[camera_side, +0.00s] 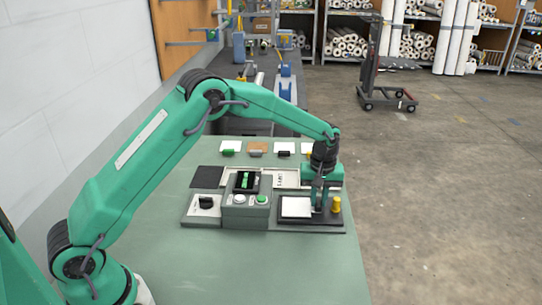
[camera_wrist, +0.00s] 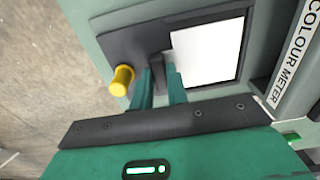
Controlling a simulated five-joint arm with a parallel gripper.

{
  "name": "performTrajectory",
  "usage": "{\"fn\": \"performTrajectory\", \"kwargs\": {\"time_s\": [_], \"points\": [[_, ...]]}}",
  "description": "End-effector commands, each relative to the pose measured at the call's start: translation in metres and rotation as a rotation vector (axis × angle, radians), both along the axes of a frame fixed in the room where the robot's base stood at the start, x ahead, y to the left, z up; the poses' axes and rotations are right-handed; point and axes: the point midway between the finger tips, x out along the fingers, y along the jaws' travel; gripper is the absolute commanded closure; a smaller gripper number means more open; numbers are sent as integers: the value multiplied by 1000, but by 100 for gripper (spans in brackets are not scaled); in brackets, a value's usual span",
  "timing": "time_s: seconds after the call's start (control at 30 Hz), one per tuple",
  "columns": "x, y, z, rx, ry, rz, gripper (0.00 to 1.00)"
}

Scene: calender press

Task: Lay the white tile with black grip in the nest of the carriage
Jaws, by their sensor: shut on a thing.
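My gripper (camera_wrist: 160,92) is shut on the black grip (camera_wrist: 157,62) at the edge of a white tile (camera_wrist: 208,52). In the side view the white tile (camera_side: 296,207) lies flat within the dark carriage (camera_side: 290,227), at the left of my gripper (camera_side: 319,208). In the wrist view the tile appears inside the dark frame of the carriage (camera_wrist: 128,45). I cannot tell whether it rests fully in the nest, whose floor is hidden under it. A yellow knob (camera_side: 336,204) stands on the carriage just right of my gripper.
A control box (camera_side: 246,212) with buttons stands left of the carriage. A strip labelled COLOUR METER (camera_wrist: 298,50) is close by. The front table (camera_side: 250,265) is clear.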

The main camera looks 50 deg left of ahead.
Motion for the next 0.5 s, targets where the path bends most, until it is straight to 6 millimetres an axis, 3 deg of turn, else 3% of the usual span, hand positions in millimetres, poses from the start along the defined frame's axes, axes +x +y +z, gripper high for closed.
{"fn": "performTrajectory", "kwargs": {"time_s": [0.43, 0.47, 0.5], "points": [[0, 0, -2, 0, 0, 0, 100], [0, 0, -2, 0, 0, 0, 80], [0, 0, -2, 0, 0, 0, 73]]}}
